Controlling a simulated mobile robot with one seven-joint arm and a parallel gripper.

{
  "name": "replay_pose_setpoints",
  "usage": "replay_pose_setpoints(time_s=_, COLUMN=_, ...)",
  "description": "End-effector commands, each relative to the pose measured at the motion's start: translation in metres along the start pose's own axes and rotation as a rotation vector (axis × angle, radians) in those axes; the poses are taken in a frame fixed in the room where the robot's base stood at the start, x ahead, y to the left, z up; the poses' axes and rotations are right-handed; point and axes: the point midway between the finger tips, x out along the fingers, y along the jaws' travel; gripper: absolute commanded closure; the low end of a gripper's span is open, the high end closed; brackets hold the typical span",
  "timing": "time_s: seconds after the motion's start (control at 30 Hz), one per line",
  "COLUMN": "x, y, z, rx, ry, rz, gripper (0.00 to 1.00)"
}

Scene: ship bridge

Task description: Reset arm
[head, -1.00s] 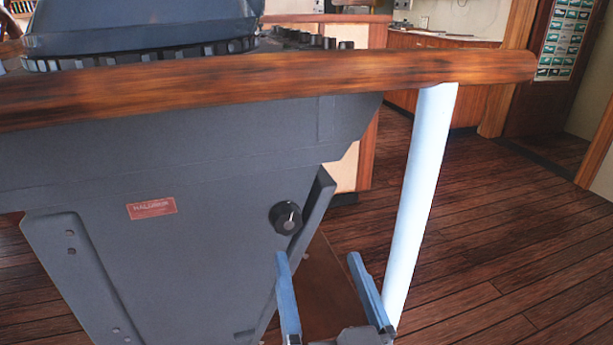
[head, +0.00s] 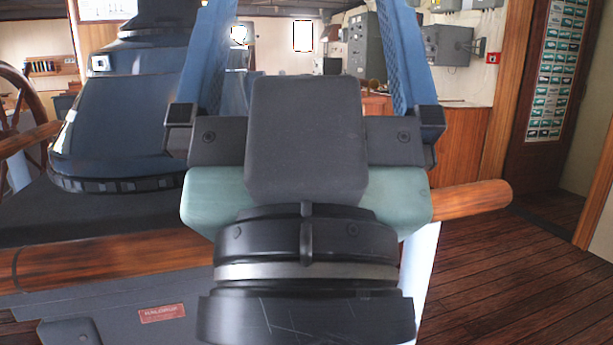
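My gripper (head: 312,50) fills the middle of the head view, raised in front of the console. Its two blue fingers point up and stand wide apart, with nothing between them. The dark wrist and the green-grey gripper body hide part of the console and the wooden rail behind them. The fingertips run out of the top of the picture.
A wooden rail (head: 120,259) crosses in front of the grey console (head: 30,212), held by a white post (head: 424,262). A dark domed instrument (head: 125,110) stands at left, near a wooden wheel (head: 22,105). Plank floor (head: 510,270) is open at right.

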Motion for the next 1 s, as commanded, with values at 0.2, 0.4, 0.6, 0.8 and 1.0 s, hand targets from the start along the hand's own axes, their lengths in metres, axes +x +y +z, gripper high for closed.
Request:
replay_pose_setpoints(time_s=0.2, x=0.061, y=0.000, z=-0.057, rx=0.000, ry=-0.001, rz=-0.001, gripper=0.00)
replay_pose_setpoints(time_s=0.4, x=0.105, y=0.000, z=-0.099, rx=0.000, ry=-0.002, rz=-0.001, gripper=0.00)
replay_pose_setpoints(time_s=0.6, x=0.150, y=0.000, z=-0.141, rx=0.001, ry=-0.002, rz=-0.002, gripper=0.00)
replay_pose_setpoints(time_s=0.8, x=0.192, y=0.000, z=-0.180, rx=0.001, ry=-0.002, rz=-0.002, gripper=0.00)
replay_pose_setpoints(time_s=1.0, x=0.216, y=-0.001, z=-0.203, rx=0.001, ry=-0.002, rz=-0.002, gripper=0.00)
